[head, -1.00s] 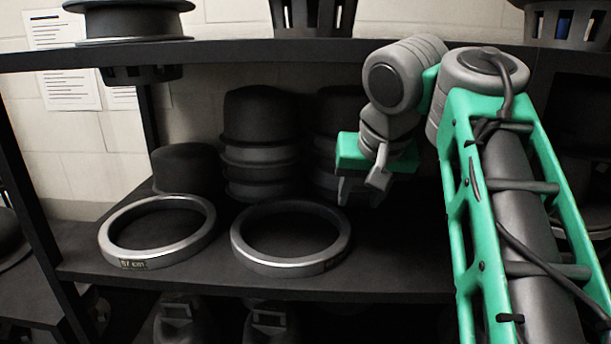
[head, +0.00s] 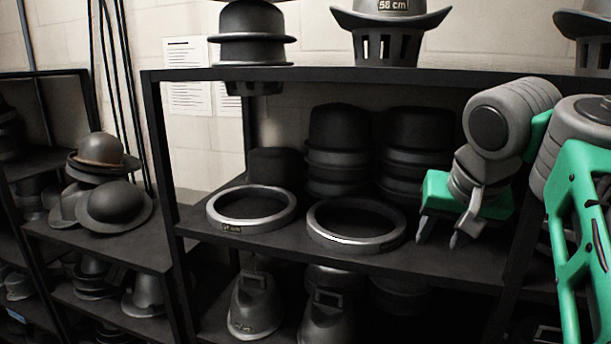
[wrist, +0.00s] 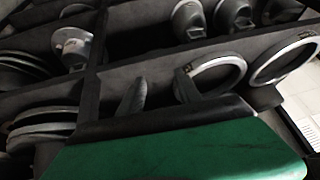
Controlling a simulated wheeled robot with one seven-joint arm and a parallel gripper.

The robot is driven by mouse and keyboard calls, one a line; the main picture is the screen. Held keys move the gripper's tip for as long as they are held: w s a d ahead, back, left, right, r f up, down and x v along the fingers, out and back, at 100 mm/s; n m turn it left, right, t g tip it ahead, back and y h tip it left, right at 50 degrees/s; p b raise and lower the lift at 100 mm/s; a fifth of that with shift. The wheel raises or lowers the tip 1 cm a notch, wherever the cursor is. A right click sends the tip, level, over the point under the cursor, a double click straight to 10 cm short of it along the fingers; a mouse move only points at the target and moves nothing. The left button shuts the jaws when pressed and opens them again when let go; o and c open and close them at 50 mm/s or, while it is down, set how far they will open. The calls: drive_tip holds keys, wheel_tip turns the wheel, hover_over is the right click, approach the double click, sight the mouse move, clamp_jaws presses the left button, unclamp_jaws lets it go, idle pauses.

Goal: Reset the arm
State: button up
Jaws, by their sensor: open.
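My gripper (head: 440,236) is at the right end of the middle shelf in the head view. Its two fingers point down, stand apart and have nothing between them. My arm comes in from the right edge, with a green link. In the wrist view the two fingertips (wrist: 160,92) show above the green gripper body, also apart and empty. Two metal rings lie on the shelf to the left of my gripper, the left ring (head: 266,223) and the right ring (head: 355,246). My gripper does not touch the rings.
Stacks of dark hat forms (head: 340,130) stand behind the rings. The upper shelf board (head: 330,75) carries hats on stands. A black upright (head: 160,160) divides this rack from shelves with hats (head: 113,204) on the left. More forms (head: 255,305) stand below.

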drive_tip(key=s+a+f+n+b, duration=0.1)
drive_tip(key=s+a+f+b, duration=0.1)
drive_tip(key=f, duration=1.3)
drive_tip(key=s+a+f+n+g+b, duration=0.1)
drive_tip(key=s+a+f, duration=0.3)
drive_tip(key=f, duration=1.1)
drive_tip(key=shift+s+a+f+n+y+b, duration=0.15)
drive_tip(key=shift+s+a+n+y+b, duration=0.25)
drive_tip(key=shift+a+b, duration=0.1)
